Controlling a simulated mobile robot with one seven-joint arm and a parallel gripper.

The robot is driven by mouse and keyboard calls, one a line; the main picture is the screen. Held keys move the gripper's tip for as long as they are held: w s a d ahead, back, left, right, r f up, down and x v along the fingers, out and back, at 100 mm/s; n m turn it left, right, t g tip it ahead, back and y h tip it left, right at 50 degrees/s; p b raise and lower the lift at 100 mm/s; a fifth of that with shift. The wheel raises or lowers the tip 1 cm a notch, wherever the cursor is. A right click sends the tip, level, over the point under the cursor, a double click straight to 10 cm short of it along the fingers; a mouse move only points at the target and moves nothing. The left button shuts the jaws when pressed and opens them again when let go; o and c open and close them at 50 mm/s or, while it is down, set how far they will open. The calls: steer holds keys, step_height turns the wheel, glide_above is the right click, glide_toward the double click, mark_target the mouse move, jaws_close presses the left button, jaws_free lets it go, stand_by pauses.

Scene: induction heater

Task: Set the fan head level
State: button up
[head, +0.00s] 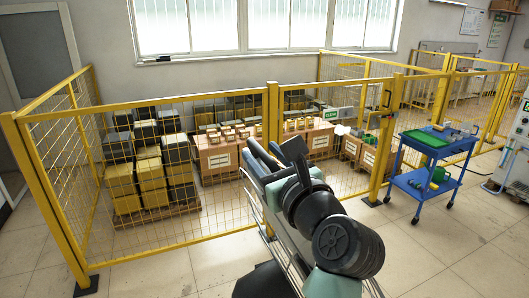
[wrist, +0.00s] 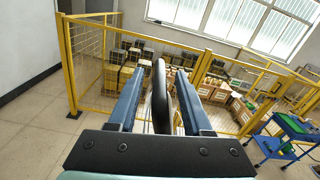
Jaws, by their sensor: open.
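Curved metal wires, which look like the guard of the fan head (head: 283,242), show behind my arm at the bottom middle of the head view. Most of the fan head is hidden by my arm, so its tilt cannot be told. My gripper (head: 264,155) has two blue fingers, spread apart. In the wrist view my gripper (wrist: 159,74) is open around a long dark, rounded piece (wrist: 160,100) that stands upright between the fingers. I cannot tell whether this piece belongs to the fan or whether a finger touches it.
A yellow mesh fence (head: 180,243) crosses the view, with stacked bins (head: 121,181) and cardboard boxes (head: 218,160) behind it. A blue cart (head: 405,186) with a green mat (head: 425,139) stands to the right. The floor is clear at front left and front right.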

steer(key=shift+c, duration=0.3)
jaws_close()
stand_by(1.1)
